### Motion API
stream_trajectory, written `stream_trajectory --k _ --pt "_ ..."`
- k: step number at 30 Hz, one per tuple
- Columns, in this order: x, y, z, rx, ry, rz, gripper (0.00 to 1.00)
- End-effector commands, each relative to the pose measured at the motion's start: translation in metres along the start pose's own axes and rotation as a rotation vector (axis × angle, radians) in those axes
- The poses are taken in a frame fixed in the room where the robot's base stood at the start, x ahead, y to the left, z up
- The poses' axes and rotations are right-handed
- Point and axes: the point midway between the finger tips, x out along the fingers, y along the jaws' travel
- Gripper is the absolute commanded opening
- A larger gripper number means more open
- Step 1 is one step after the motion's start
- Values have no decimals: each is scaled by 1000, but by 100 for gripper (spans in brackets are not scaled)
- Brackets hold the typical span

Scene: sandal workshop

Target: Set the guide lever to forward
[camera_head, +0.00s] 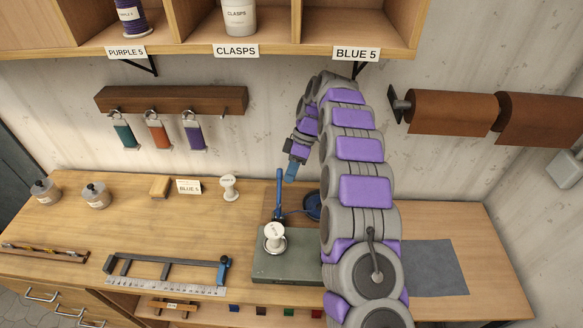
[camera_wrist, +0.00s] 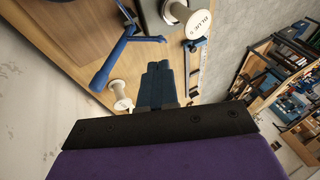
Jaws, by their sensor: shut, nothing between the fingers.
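The blue guide lever (camera_head: 279,192) stands nearly upright at the back of a grey-green base plate (camera_head: 285,267) on the bench. It also shows in the wrist view (camera_wrist: 110,62), left of my fingers. Its marked positions cannot be read. A white spool (camera_head: 273,236) sits on the plate in front of the lever; in the wrist view a spool (camera_wrist: 188,18) reads BLUE 5. My gripper (camera_head: 290,172) is shut and empty, fingers pointing down, just right of the lever's top in the head view. Whether they touch cannot be told. In the wrist view the fingertips (camera_wrist: 158,66) appear apart from it.
A dark blue round part (camera_head: 313,206) lies behind the plate, partly hidden by my arm. Another white spool (camera_head: 229,187) stands left of the lever. A clamp bar and ruler (camera_head: 165,283) lie at left front. Key tags hang from a wooden rack (camera_head: 172,99) on the wall.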

Motion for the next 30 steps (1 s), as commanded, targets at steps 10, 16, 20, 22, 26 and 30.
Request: stream_trajectory --k 10,16,20,22,26,30 --pt "59 -2 -1 1 -3 -7 0" --pt "88 -2 -1 -1 -4 -7 0" --pt "97 -1 0 -1 -2 -3 0" --pt "100 0 0 -1 -2 -1 0" --pt "101 0 0 -1 -1 0 0" --pt "101 0 0 -1 -1 0 0"
